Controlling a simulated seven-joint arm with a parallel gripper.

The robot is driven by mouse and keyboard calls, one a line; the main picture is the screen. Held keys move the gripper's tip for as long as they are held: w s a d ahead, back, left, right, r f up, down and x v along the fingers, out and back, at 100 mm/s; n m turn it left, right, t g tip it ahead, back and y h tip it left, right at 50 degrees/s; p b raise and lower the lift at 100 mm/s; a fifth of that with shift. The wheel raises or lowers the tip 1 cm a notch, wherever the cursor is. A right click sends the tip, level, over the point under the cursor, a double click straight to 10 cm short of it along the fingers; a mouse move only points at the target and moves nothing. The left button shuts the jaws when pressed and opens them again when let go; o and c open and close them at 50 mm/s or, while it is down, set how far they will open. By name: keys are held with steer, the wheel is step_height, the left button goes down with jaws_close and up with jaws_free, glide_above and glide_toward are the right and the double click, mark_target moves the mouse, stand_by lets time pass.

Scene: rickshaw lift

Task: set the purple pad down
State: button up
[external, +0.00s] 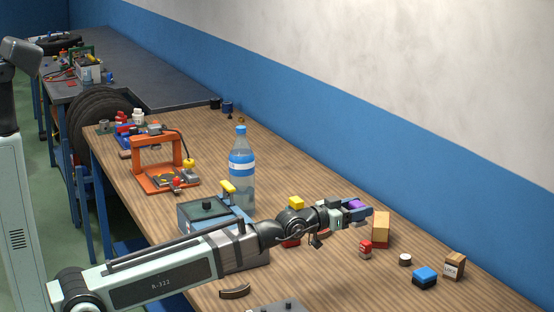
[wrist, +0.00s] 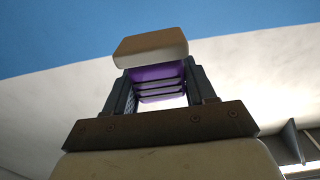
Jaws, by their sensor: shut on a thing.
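The purple pad (external: 354,204) is held between the fingers of my gripper (external: 356,210), above the right part of the wooden bench. In the wrist view the purple pad (wrist: 157,72) sits between the two dark fingers, and my gripper (wrist: 160,85) is shut on it. A pale cream block (wrist: 150,47) shows just past the fingertips there; I cannot tell whether it touches the pad. In the external view a tan and red block (external: 381,228) stands upright close by the fingertips. My fingers hide part of the pad.
A water bottle (external: 242,170) and an orange frame (external: 165,160) stand farther left. Bare wood lies around the small pieces.

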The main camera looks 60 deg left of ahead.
mark_target(357, 202)
steer(key=shift+r, duration=0.1)
step_height(357, 202, up, 18)
steer(key=s+a+f+n+y, duration=0.1)
steer(key=s+a+f+y, duration=0.15)
steer(key=a, duration=1.85)
steer(key=s+a+f+n+y, duration=0.1)
steer(key=s+a+f, duration=0.15)
steer(key=a, duration=1.75)
steer(key=s+a+r, duration=0.2)
steer(key=s+a, duration=1.3)
steer(key=a, duration=0.1)
steer(key=s+a+r, duration=0.3)
steer(key=s+a, duration=1.2)
steer(key=a, duration=0.1)
step_height(357, 202, down, 27)
steer(key=shift+n, duration=0.3)
steer(key=shift+f+y, duration=0.1)
steer(key=shift+y, duration=0.15)
